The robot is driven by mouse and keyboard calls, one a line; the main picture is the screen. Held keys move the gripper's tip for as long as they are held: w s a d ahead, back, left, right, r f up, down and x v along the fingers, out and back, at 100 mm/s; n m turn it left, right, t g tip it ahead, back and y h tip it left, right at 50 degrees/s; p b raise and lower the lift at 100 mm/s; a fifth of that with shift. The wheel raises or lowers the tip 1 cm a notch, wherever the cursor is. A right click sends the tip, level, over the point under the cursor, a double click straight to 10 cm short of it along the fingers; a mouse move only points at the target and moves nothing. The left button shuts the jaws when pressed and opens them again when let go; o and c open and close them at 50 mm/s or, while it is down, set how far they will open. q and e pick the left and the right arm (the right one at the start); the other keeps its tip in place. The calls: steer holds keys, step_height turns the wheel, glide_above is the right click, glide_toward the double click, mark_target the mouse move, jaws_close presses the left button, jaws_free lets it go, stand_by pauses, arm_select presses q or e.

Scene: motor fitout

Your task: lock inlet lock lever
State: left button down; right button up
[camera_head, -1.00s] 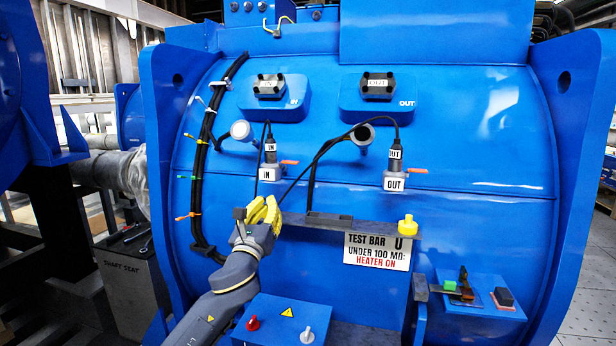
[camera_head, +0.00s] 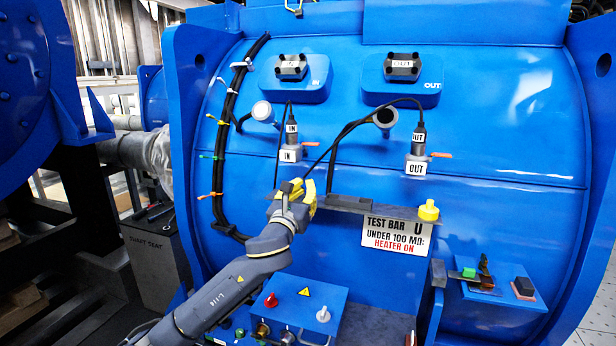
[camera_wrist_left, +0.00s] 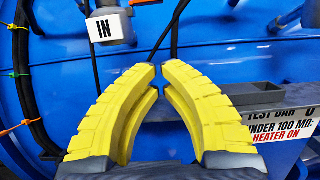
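The inlet lock lever (camera_head: 312,144) is a small orange handle pointing right from the grey IN connector (camera_head: 290,155) on the blue motor housing. My left gripper (camera_head: 298,184) is below the connector and lever, apart from them in the head view. In the left wrist view its yellow fingers (camera_wrist_left: 160,67) nearly meet at the tips, with only a thin gap and nothing held. The IN label (camera_wrist_left: 108,28) shows upper left there; the inlet lever is not clearly visible in that view. My right gripper is not in view.
The OUT connector (camera_head: 416,166) has its own orange lever (camera_head: 441,155). Black cables hang beside the gripper. A grey bar shelf (camera_head: 375,206) with a yellow knob (camera_head: 428,210) and a test bar sign (camera_head: 396,236) lies right. A blue control box (camera_head: 300,305) stands below.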

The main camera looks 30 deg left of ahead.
mark_target(311, 144)
arm_select(q)
steer(key=x, duration=0.8)
steer(key=shift+w+r, duration=0.1)
steer(key=shift+w, duration=0.25)
steer(key=shift+w+r, duration=0.1)
steer(key=shift+r, duration=1.95)
